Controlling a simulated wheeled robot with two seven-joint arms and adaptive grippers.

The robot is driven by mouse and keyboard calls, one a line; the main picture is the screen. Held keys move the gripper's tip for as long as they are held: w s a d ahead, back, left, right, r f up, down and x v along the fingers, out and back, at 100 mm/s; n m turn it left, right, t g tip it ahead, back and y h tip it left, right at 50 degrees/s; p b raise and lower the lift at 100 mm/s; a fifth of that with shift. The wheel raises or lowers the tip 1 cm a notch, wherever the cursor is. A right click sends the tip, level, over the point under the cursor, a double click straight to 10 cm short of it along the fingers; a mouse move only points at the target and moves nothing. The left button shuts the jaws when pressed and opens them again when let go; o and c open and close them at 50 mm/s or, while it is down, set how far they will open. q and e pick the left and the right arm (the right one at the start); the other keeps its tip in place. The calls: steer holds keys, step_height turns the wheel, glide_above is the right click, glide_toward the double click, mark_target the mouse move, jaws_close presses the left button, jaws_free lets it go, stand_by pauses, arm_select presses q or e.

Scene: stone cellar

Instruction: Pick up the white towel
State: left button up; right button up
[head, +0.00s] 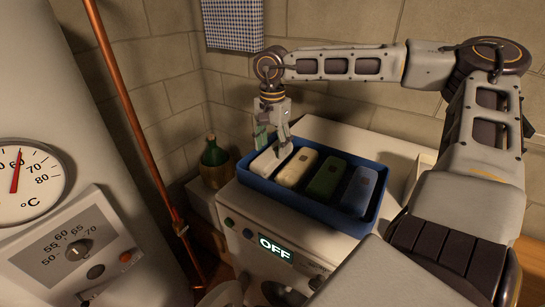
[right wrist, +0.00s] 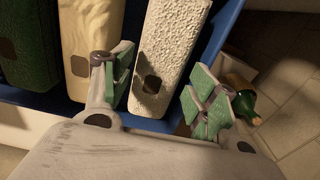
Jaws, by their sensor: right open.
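The white towel (head: 266,163) is a rolled or folded textured bundle with a small dark square patch, at the left end of a blue tray (head: 300,204). My right gripper (head: 271,143) points down over it, open. In the right wrist view the white towel (right wrist: 172,48) runs up between the two spread green-padded fingers of the right gripper (right wrist: 162,93). I cannot tell whether either finger touches it. My left gripper is not in view.
Cream (head: 297,169), green (head: 327,178) and blue (head: 358,191) bundles lie beside the white one in the tray. The tray stands on a machine reading OFF (head: 275,248). A green bottle (head: 214,153) stands left of it. A checked cloth (head: 234,24) hangs on the wall.

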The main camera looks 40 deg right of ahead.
mark_target(272, 151)
steer(key=shift+f, duration=0.85)
steer(key=c, duration=0.7)
steer(key=shift+r, duration=0.1)
step_height(272, 151, up, 10)
steer(key=b, duration=0.1)
